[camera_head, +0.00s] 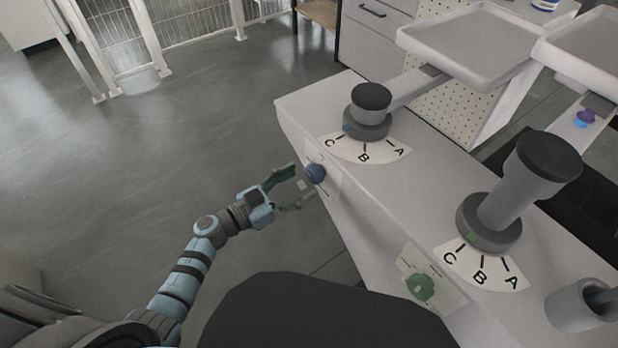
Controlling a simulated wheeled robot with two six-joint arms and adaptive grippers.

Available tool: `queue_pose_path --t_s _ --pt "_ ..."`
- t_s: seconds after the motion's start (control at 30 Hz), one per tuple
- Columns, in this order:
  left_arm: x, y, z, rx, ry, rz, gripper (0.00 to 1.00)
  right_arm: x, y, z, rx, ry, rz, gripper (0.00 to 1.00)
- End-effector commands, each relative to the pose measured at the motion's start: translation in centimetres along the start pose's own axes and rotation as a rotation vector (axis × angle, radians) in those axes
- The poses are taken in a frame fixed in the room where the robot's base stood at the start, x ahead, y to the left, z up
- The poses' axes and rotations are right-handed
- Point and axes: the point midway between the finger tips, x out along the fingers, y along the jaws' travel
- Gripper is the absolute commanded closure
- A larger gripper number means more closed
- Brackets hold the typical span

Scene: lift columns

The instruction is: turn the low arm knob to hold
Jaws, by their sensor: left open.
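The short column (369,113) carries a low arm with a grey tray (470,42). A blue mark on its base is near the C end of the A-B-C scale (364,151). A round blue knob (316,173) sits on a pale label plate on the cabinet's side face, below this column. The label's writing is too small to read. My left gripper (300,187) is open, just left of the blue knob, its fingers pointing toward it. I cannot tell whether a finger touches the knob. My right gripper is not in view.
A taller column (512,195) stands nearer, with its own A-B-C scale (482,266) and a green knob (420,287) on the side face. A grey cup-like holder (572,307) is at lower right. Open floor (130,190) lies left of the cabinet.

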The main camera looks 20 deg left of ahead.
Motion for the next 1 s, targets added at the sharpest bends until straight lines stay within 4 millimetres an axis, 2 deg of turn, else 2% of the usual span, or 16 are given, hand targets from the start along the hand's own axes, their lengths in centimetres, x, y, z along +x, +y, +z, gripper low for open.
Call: queue_pose_path --t_s 0.1,0.2,0.5,0.57,0.8,1.0 --pt "2.4 0.0 0.2 -0.002 0.002 -0.001 0.37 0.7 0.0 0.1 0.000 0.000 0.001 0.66" --pt "3.5 0.0 0.2 -0.002 0.000 -0.002 0.37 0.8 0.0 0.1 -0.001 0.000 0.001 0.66" --pt "4.0 0.0 0.1 -0.001 -0.001 -0.002 0.37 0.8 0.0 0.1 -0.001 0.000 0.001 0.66" --pt "4.0 0.0 0.1 -0.001 -0.001 -0.002 0.43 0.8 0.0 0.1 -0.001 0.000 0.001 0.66" --pt "3.9 -0.1 0.1 -0.001 -0.001 -0.003 0.81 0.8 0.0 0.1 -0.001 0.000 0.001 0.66" --pt "3.9 -0.1 0.1 0.006 -0.001 -0.003 0.84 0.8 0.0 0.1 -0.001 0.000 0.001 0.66"
